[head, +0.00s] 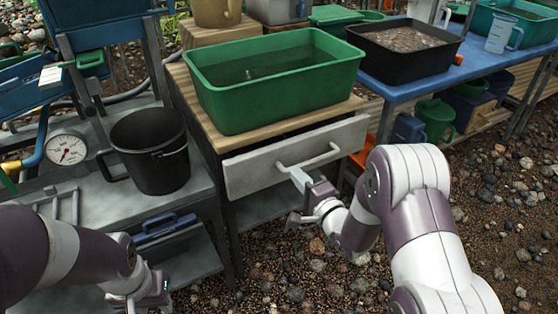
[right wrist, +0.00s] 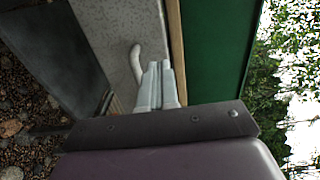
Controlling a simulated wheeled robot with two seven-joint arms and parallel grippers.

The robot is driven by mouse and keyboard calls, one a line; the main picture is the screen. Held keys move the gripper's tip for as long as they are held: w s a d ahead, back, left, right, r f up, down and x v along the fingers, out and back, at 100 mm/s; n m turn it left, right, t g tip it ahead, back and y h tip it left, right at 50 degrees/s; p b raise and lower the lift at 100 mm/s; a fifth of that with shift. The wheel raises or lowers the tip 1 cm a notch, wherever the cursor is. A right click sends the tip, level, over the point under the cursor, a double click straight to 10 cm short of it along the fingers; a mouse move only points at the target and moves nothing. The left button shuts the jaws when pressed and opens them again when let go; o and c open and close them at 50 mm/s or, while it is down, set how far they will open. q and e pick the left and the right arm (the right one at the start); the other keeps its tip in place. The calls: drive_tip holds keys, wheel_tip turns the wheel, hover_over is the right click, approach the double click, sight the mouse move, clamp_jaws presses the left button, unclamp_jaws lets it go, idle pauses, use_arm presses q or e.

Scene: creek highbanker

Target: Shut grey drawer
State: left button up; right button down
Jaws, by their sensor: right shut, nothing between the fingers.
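The grey drawer (head: 295,158) sits under the wooden top of a small table and stands partly pulled out, with a dark gap between its front and the tabletop. Its pale bar handle (head: 308,160) runs across the front. My right gripper (head: 298,178) is shut and empty at the drawer front, just below the handle; I cannot tell if it touches. In the right wrist view the shut fingers (right wrist: 160,75) point at the speckled drawer front (right wrist: 115,35), beside the handle end (right wrist: 136,62). My left gripper (head: 150,300) is low at the left, its fingers mostly cut off by the frame edge.
A green basin (head: 275,80) stands on the wooden tabletop above the drawer. A black bucket (head: 152,150) stands on the grey bench at left, near a pressure gauge (head: 66,148). A blue table (head: 425,85) with a black tub (head: 404,45) is at right. Gravel ground lies in front.

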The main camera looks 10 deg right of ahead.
sight(277, 149)
drive_tip(key=b+x, duration=0.2)
drive_tip(key=x, duration=0.6)
drive_tip(key=shift+f, duration=0.1)
drive_tip(key=shift+w+a, duration=0.1)
drive_tip(key=shift+w, duration=0.05)
drive_tip(key=shift+w, duration=0.1)
drive_tip(key=x, duration=0.4)
drive_tip(key=shift+p, duration=0.3)
drive_tip(key=shift+w+r, duration=0.2)
drive_tip(key=shift+r, duration=0.2)
